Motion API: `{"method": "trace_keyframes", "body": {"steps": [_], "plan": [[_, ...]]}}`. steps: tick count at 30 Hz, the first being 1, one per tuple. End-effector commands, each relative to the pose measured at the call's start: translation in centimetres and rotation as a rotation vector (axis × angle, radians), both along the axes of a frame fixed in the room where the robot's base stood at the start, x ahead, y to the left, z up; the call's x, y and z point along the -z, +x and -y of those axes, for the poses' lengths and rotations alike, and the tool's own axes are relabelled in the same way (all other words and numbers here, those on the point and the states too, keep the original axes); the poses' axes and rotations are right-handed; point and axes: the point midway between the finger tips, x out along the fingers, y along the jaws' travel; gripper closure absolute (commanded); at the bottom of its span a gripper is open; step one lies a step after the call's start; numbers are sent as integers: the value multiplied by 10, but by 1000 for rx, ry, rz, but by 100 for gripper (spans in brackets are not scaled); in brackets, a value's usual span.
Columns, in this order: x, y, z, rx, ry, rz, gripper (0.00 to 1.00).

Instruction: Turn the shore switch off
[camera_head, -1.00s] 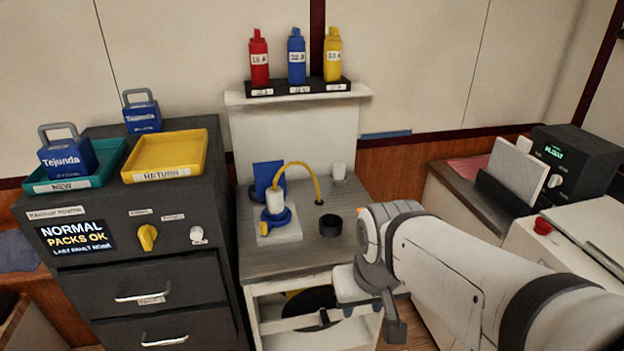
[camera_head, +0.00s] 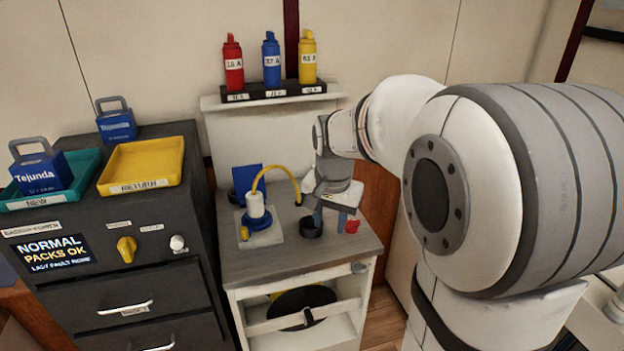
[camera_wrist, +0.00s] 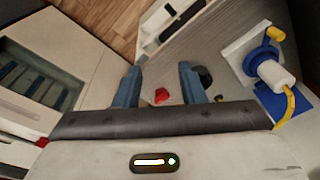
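A red knob-like part (camera_head: 351,226) is at the right side of the grey counter (camera_head: 345,246). It also shows in the wrist view (camera_wrist: 161,96). No label on it can be read, so I cannot tell for sure that it is the shore switch. My gripper (camera_head: 332,212) is over the counter's right part. In the wrist view its blue fingers (camera_wrist: 159,76) are spread apart with nothing between their tips. The red part shows in the gap between the fingers, lower in the picture than their tips. I cannot tell whether they touch it.
A black cup (camera_head: 310,228) stands left of my gripper. A blue and white plug (camera_head: 257,212) with a yellow cable (camera_head: 275,171) sits further left. A dark cabinet (camera_head: 200,215) carries a yellow knob (camera_head: 126,248) and a white knob (camera_head: 177,242). Bottles (camera_head: 271,60) stand on a shelf behind.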

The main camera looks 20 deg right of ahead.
Motion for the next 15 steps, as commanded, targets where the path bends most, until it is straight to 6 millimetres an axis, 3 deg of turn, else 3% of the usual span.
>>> {"method": "trace_keyframes", "body": {"steps": [1, 6, 12, 15], "plan": [[1, 24, 12, 81, 10, -16, 64], [21, 90, 51, 355, 40, -53, 64], [60, 151, 98, 653, 65, -91, 64], [79, 169, 116, 764, 72, -103, 64]]}}
